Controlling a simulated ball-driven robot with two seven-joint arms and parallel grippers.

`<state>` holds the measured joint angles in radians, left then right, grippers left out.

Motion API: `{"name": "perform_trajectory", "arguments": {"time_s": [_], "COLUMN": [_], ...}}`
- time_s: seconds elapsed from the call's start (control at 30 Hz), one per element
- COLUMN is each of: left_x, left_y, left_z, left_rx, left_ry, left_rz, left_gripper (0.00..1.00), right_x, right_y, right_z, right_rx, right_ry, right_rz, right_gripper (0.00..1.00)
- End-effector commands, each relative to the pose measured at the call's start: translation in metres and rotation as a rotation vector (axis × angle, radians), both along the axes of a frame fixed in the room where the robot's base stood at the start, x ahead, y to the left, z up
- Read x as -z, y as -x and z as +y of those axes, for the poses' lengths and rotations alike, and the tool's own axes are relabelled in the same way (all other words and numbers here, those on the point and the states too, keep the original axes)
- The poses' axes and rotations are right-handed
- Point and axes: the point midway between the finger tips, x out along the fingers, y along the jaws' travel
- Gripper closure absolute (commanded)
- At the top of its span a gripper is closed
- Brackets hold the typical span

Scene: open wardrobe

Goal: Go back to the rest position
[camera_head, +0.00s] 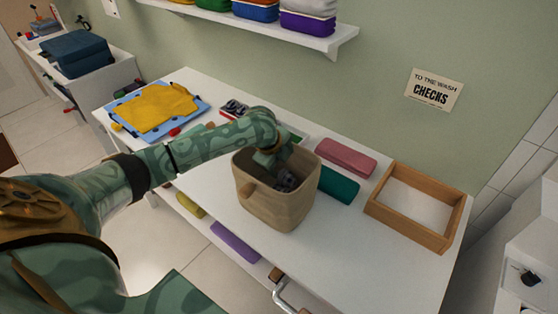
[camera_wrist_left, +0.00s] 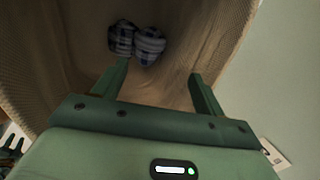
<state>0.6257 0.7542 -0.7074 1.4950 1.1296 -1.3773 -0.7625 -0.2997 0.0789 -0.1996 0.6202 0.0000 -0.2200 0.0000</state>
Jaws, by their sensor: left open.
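My left gripper (camera_head: 270,158) reaches down into the mouth of a tan woven basket (camera_head: 268,210) on the white table. In the left wrist view, the gripper (camera_wrist_left: 158,85) has its two fingers spread with nothing between them. A blue and white checked cloth bundle (camera_wrist_left: 137,43) lies inside the basket, beyond the fingertips. It shows as a dark patterned shape (camera_head: 287,180) in the head view, partly hidden by the basket wall. A sign on the wall (camera_head: 434,89) reads "TO THE WASH CHECKS". My right gripper is not seen.
A wooden tray (camera_head: 376,207) stands to the basket's right. Pink (camera_head: 345,158) and teal (camera_head: 339,185) folded cloths lie between them. A yellow cloth (camera_head: 155,107) lies on a blue board at left. A shelf (camera_head: 270,33) with folded clothes hangs above. The table front is clear.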

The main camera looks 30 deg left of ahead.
Motion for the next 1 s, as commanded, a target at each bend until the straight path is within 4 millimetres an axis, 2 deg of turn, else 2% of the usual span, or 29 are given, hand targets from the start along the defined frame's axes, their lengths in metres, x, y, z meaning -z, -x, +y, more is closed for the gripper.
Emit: {"name": "perform_trajectory", "arguments": {"time_s": [0.03,0.13,0.73,1.0], "left_x": [-0.01,-0.013,-0.015,-0.064], "left_y": [0.0,0.0,0.0,0.0], "left_z": [0.0,0.0,0.0,0.0], "left_rx": [0.0,-0.001,-0.001,0.0], "left_ry": [0.0,0.0,0.0,0.0], "left_rz": [-0.002,-0.001,-0.001,-0.013], "left_gripper": [0.29,0.29,0.29,0.29], "right_x": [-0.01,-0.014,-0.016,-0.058], "right_y": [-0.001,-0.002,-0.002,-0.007], "right_z": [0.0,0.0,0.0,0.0], "right_rx": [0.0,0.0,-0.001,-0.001], "right_ry": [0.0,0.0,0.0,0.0], "right_rz": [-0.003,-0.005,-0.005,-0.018], "right_gripper": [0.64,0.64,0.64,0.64]}}
